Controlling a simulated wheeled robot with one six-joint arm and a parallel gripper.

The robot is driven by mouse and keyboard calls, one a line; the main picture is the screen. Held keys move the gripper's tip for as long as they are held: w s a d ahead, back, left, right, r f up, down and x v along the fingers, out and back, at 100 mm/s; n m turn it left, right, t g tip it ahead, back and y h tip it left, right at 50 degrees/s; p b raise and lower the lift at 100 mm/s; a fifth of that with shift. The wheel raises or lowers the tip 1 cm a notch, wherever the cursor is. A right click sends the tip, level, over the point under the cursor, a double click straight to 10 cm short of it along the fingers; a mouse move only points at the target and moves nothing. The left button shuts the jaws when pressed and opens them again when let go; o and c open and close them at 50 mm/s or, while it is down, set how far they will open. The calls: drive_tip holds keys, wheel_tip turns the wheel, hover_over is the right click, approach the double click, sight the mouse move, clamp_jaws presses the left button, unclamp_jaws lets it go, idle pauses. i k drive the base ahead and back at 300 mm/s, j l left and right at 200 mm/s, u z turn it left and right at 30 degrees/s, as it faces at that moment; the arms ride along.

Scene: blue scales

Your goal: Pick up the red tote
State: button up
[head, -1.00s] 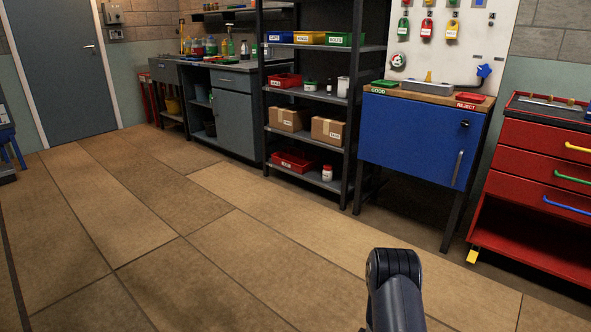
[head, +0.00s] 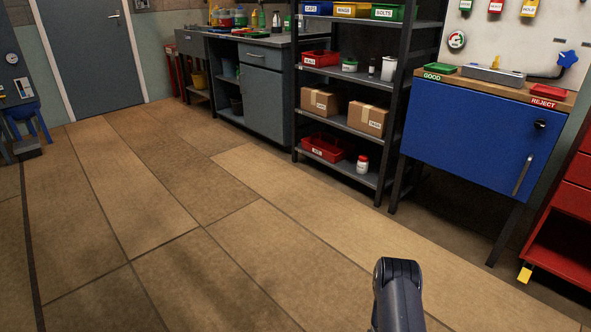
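A red tote (head: 327,149) with a small label sits on the bottom board of the dark shelving rack (head: 358,180), left of a white jar with a red lid (head: 362,164). A smaller red bin (head: 320,59) with a white label sits higher on the same rack, so two red containers show there. A dark link of my own arm shows at the bottom, right of centre, well apart from the rack. My gripper itself is not in view.
Cardboard boxes (head: 320,101) stand above the tote. A blue cabinet bench (head: 465,140) stands right of the rack, and a red drawer unit (head: 563,225) is at the right edge. A grey cabinet (head: 262,100) stands left. The tiled floor (head: 200,240) in front is clear.

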sight(328, 146)
drive_tip(key=i, duration=1.4)
drive_tip(key=i+l, duration=0.1)
drive_tip(key=i, duration=1.25)
drive_tip(key=i+u, duration=0.1)
drive_tip(key=i, duration=1.3)
